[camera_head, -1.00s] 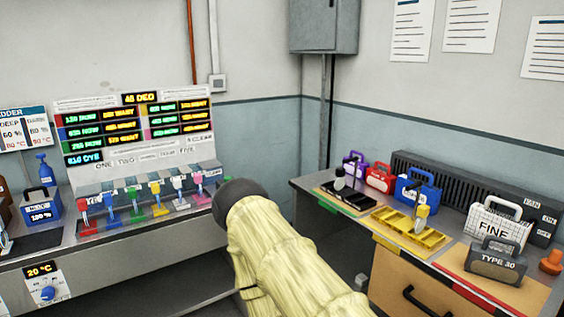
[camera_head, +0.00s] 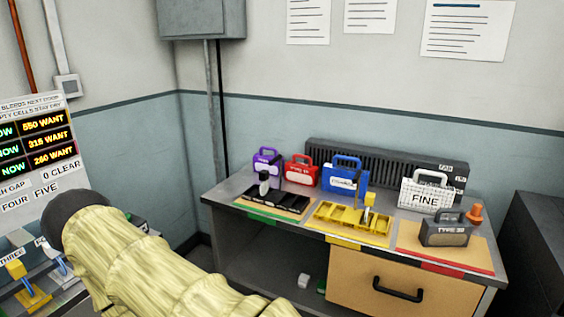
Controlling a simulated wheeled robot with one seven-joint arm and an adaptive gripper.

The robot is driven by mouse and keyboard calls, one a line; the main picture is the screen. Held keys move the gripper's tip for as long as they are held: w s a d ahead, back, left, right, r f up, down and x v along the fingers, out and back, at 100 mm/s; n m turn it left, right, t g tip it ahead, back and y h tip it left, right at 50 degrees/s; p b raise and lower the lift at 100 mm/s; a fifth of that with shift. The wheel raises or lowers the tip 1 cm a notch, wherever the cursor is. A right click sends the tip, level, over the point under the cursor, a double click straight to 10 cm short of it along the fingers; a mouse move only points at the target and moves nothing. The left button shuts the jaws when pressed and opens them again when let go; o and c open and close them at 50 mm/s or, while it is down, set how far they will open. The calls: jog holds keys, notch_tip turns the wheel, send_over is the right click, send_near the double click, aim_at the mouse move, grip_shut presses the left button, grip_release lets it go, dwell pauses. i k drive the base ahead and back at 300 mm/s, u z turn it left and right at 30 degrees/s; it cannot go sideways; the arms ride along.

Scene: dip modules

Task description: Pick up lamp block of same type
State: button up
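Several blocks with carrying handles stand on the bench at the right. A purple block (camera_head: 267,164), a red block (camera_head: 301,173) with unreadable small lettering and a blue block (camera_head: 343,177) stand in a row at the back. A white checked block (camera_head: 426,194) reads FINE. A dark grey block (camera_head: 445,232) labelled TYPE 30 stands on a tan mat (camera_head: 412,247) with a red front edge. I cannot tell which of them is the lamp block. My yellow-sleeved arm fills the lower left; my gripper is not in view.
A black tray (camera_head: 292,206) and a yellow compartment tray (camera_head: 350,229) lie at the bench front. An orange knob-shaped thing (camera_head: 475,213) stands beside the grey block. A radiator (camera_head: 385,163) is behind. A drawer handle (camera_head: 398,289) juts out below.

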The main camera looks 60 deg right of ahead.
aim_at(260, 161)
jog(key=z, duration=0.75)
jog(key=i, duration=0.75)
jog(key=z, duration=0.9)
